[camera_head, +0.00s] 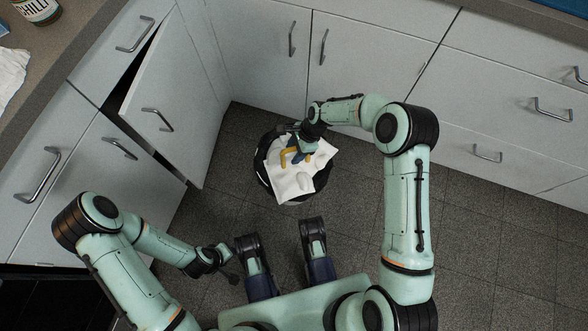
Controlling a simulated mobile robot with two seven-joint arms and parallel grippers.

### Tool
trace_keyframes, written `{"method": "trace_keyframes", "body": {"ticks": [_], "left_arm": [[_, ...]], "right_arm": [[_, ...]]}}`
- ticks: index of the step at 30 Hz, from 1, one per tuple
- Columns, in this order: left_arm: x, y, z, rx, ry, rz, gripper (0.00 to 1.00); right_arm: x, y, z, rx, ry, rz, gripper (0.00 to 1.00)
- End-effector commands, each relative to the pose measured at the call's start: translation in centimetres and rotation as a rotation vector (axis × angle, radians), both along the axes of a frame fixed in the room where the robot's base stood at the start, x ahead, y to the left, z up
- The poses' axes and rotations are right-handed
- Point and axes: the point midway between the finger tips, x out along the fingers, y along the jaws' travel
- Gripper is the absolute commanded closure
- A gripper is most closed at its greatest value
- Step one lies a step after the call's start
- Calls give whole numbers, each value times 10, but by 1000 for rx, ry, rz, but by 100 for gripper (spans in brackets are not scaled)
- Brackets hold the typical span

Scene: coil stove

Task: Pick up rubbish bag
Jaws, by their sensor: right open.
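The rubbish bag (318,181) is a black, round, open-topped shape on the floor in the corner between the cabinets. White crumpled paper or cloth (291,186) and a few small yellow and dark items fill its top. My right gripper (293,140) is open at the far rim of the bag, over the contents. The wrist partly hides its fingers, and I cannot tell whether they touch the bag. My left gripper (230,272) hangs low at the left, apart from the bag; its fingers are too small to read.
A cabinet door (172,85) stands ajar at the left, beside the bag. Closed white cabinets (360,60) line the back and right. A jar (37,8) stands on the counter at top left. Tiled floor (480,250) is clear on the right.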

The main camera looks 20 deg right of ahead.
Motion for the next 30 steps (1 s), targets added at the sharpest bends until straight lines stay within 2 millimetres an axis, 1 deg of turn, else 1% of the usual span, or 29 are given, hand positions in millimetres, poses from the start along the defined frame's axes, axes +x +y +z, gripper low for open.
{"method": "trace_keyframes", "body": {"ticks": [3,5,6,7,8,30], "left_arm": [[0,0,1,0,0,0,56],[0,0,1,0,-1,0,56],[0,0,1,0,-1,0,56],[0,0,1,0,-1,0,56],[0,0,1,0,-1,0,56],[0,0,1,0,-1,-1,56]], "right_arm": [[0,0,1,0,-1,0,50],[0,0,1,0,-1,0,70],[0,0,1,0,-1,0,83],[0,0,1,0,-1,0,93],[0,0,1,0,-1,0,100],[0,0,2,0,-1,2,100]]}}
